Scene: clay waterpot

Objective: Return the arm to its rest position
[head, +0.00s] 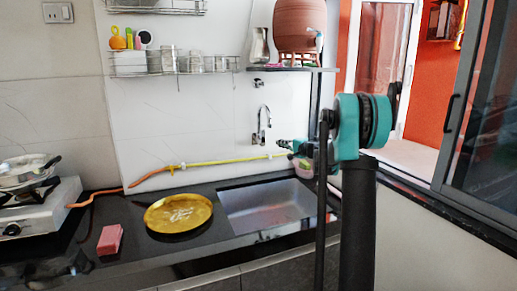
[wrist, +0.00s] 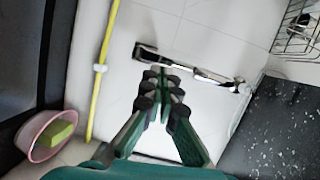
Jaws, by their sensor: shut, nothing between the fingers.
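My arm (head: 360,125) stands up at the right of the head view, with its teal joint in front of the window side. My gripper (head: 284,144) shows small in the head view, in front of the white wall just right of the tap and above the sink's back right corner. In the wrist view my gripper (wrist: 160,85) has its fingertips together with nothing between them. The brown clay waterpot (head: 299,30) stands upright on a dark wall shelf (head: 292,69), apart from my gripper.
The tap (head: 264,125) and yellow hose (head: 225,161) are close to my gripper. A pink bowl (wrist: 32,150) holds a green sponge (wrist: 58,133). The sink (head: 268,208) is empty. A golden plate (head: 178,214), pink block (head: 110,240) and stove (head: 38,210) are left along the counter.

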